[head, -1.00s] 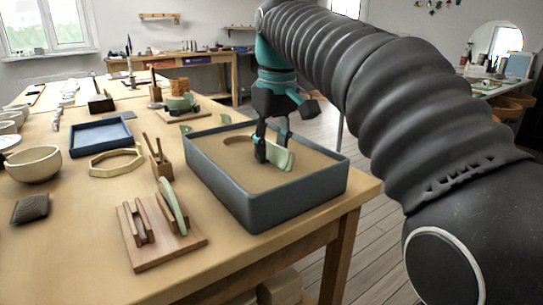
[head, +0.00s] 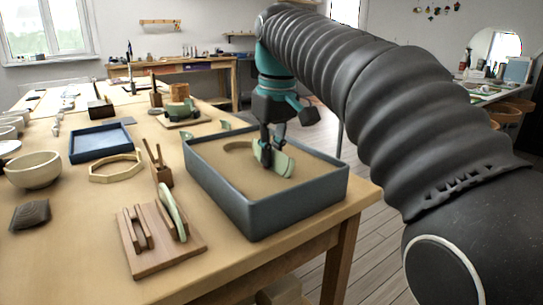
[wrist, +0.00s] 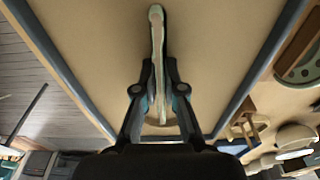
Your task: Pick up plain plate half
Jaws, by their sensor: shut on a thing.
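The plain plate half (head: 283,163) is a pale green piece standing on its edge over the tan sand inside a blue-grey box (head: 262,215). My gripper (head: 268,150) reaches down into the box from above and is shut on the plate half, one finger on each face. In the wrist view the plate half (wrist: 157,35) shows edge-on as a thin pale strip between the fingers of my gripper (wrist: 158,85). Whether its lower edge touches the sand I cannot tell.
A wooden rack (head: 190,248) with another green piece (head: 172,211) stands in front of the box. A wooden tool holder (head: 162,175), an octagonal frame (head: 115,168), a blue tray (head: 100,142) and a bowl (head: 34,172) lie to the left. The box walls surround the gripper.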

